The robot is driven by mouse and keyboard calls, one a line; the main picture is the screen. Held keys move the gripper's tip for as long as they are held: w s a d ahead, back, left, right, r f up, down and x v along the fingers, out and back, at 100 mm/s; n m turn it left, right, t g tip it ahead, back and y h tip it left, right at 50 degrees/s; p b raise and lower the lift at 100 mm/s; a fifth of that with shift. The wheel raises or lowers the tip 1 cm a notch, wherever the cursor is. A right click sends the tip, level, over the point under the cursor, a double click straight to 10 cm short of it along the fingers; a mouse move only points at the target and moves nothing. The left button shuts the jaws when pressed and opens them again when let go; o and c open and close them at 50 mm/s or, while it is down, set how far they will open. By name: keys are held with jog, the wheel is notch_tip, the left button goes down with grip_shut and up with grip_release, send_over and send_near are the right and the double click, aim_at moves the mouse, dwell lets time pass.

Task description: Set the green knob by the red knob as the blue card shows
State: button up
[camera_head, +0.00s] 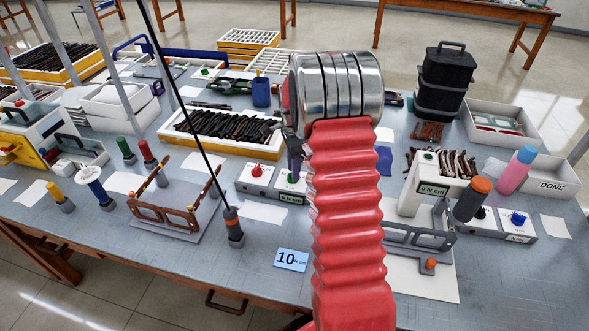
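The red knob (256,170) sits on the left part of a small white control box (240,184). The green knob (293,178) sits on the right part of it, beside a small readout in N cm (291,199) whose figure is too small to read surely. The blue card (291,260) lies flat at the table's front and reads 10 N cm. My gripper (294,155) points down just above the green knob. My arm hides part of it, and I cannot tell whether its fingers touch the knob or are open.
A eyeglass frame on a stand (165,212) and an orange-banded screwdriver on a cord (233,225) stand to the left. A white tester reading 0 N cm (432,188) stands to the right of my red arm. A tray of dark parts (222,128) lies behind the control box.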

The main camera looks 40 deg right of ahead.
jog(key=shift+f, duration=0.35)
jog(key=shift+c, duration=0.2)
grip_shut()
jog(key=shift+d, duration=0.2)
jog(key=shift+a, duration=0.15)
